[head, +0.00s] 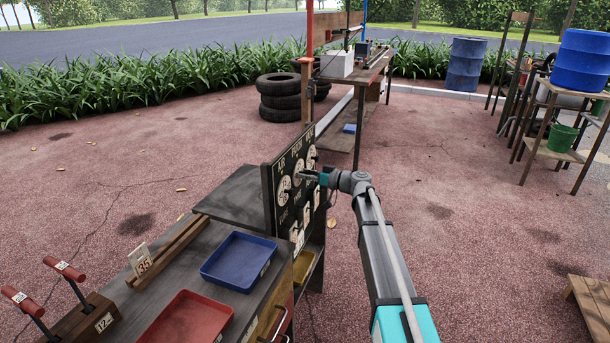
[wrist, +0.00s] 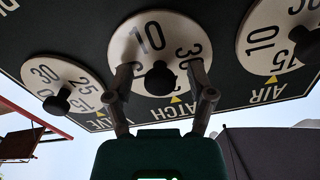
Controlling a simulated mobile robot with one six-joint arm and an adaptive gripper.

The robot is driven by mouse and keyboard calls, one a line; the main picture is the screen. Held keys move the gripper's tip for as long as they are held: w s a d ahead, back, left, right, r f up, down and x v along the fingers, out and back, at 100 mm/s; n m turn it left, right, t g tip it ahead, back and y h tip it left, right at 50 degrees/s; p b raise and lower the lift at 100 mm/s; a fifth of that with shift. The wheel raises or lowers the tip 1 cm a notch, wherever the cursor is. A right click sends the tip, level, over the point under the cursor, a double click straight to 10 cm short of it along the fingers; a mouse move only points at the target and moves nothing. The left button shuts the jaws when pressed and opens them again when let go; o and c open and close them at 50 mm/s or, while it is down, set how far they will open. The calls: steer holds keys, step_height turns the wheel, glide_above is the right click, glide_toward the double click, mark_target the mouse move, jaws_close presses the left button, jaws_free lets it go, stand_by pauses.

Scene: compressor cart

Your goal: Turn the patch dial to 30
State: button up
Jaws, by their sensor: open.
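The patch dial (wrist: 150,37) is a round white dial in the middle of the wrist view, above an inverted label ending in "ATCH". It shows a 10 and a partly covered number starting with 3. A yellow triangle marks its lower edge; the number there is mostly hidden, so I cannot tell the setting. Its black knob (wrist: 158,78) stands between the fingers of my gripper (wrist: 160,72), which is open, one finger on each side. I cannot tell whether they touch it. In the head view my gripper (head: 308,175) is at the front of the dark panel (head: 268,190).
Similar dials flank it in the wrist view: one on the left (wrist: 45,72) and the AIR dial (wrist: 262,40) on the right. The cart carries a blue tray (head: 238,262), a red tray (head: 187,322) and red-handled levers (head: 65,268). Open ground lies right of my arm.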

steer(key=shift+c, duration=0.2)
jaws_close()
steer(key=shift+m, duration=0.5)
steer(key=m, duration=0.3)
steer(key=shift+m, duration=0.3)
steer(key=m, duration=0.4)
steer(key=shift+m, duration=0.3)
steer(key=m, duration=0.8)
steer(key=shift+m, duration=0.4)
